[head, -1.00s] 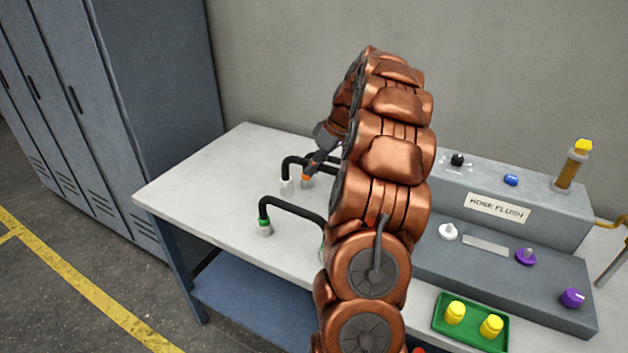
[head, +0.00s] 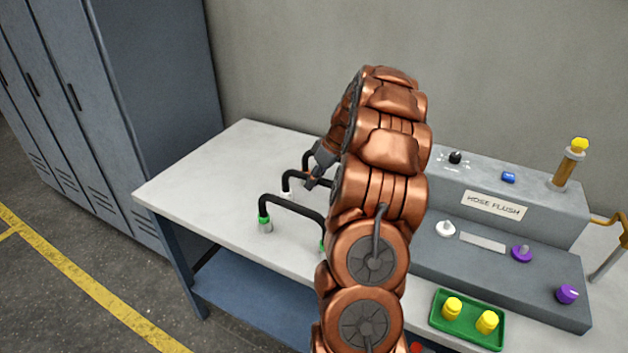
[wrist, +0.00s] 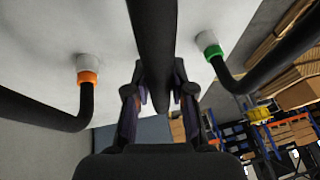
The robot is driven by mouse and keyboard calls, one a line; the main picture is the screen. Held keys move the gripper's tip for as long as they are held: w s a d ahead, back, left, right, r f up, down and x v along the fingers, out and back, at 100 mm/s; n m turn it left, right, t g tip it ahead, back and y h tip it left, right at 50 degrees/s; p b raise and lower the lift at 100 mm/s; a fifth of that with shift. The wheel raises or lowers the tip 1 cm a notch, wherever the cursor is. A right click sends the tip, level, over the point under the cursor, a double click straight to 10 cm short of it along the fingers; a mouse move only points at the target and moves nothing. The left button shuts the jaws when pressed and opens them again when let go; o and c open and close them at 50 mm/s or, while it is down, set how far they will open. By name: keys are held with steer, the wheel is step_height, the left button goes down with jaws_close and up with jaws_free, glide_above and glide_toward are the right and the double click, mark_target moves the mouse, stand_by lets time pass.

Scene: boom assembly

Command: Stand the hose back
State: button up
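My gripper (head: 310,182) is over the left part of the table. Its fingers (wrist: 158,88) flank a black hose (wrist: 152,40) and appear closed on it. In the head view this hose (head: 289,174) bends down to a pale end (head: 288,193) at or just above the table top; exact contact cannot be told. Its far side is hidden behind my arm. A green-ringed hose (head: 290,204) stands nearer the front; its ring (wrist: 213,51) is right in the wrist view. An orange-ringed hose (wrist: 86,77) is left there; behind, a hose top (head: 306,156) shows.
The white table (head: 200,180) is clear at the left. The grey hose flush unit (head: 540,270) stands on the right with knobs and a yellow-topped post (head: 572,165). A green tray (head: 440,325) holds yellow pieces. Grey lockers (head: 130,90) stand behind left.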

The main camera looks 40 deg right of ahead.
steer(key=o, duration=0.4)
steer(key=shift+r, duration=0.2)
steer(key=shift+d+r, duration=0.15)
steer(key=b+v, duration=0.3)
steer(key=v, duration=0.8)
steer(key=shift+s+r+b, duration=0.15)
steer(key=shift+r+b, duration=0.1)
steer(key=shift+b, duration=0.1)
